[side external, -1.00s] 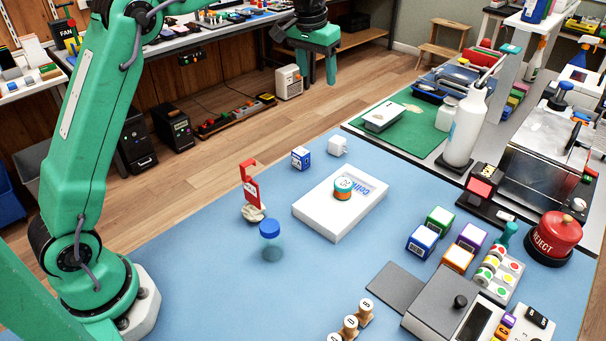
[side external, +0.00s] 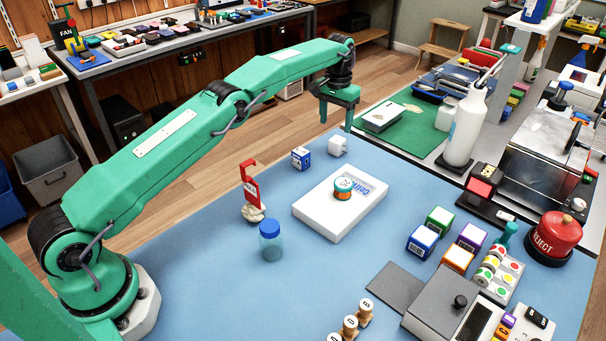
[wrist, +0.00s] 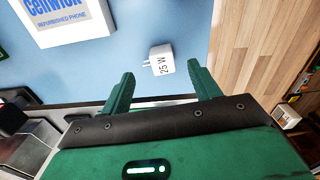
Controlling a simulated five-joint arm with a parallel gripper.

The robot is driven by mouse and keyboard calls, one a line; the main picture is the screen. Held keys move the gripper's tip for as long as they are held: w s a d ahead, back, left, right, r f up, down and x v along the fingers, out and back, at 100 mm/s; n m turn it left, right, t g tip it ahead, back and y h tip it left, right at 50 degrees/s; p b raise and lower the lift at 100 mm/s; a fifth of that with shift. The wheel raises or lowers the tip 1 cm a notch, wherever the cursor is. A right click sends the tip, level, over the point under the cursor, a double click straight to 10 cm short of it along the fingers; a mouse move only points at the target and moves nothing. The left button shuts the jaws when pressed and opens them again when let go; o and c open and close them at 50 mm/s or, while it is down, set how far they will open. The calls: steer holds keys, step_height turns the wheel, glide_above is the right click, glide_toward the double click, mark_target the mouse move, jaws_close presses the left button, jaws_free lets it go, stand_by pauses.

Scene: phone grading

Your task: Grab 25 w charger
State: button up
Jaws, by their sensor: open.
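The 25 W charger (side external: 338,146) is a small white block with two prongs, lying on the blue mat near its back edge, beside a blue-and-white box. In the wrist view the charger (wrist: 161,60) shows its "25 W" label, ahead of the fingertips and between their lines. My gripper (side external: 336,122) hangs above the back edge of the mat, close to the charger. In the wrist view my gripper (wrist: 160,82) has its two green fingers wide apart with nothing between them. The charger is apart from both fingers.
The blue-and-white box (side external: 301,158) stands left of the charger. A white phone box (side external: 318,212) with a small orange-and-teal roll (side external: 343,188) on it lies in front. A red tag (side external: 250,186) and a blue-lidded jar (side external: 270,240) stand nearer. The green mat (side external: 428,128) is to the right.

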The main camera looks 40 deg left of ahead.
mark_target(334, 142)
steer(key=shift+f, duration=0.3)
steer(key=shift+f, duration=0.1)
steer(key=shift+f, duration=1.2)
steer(key=shift+f, duration=2.6)
steer(key=c, duration=1.1)
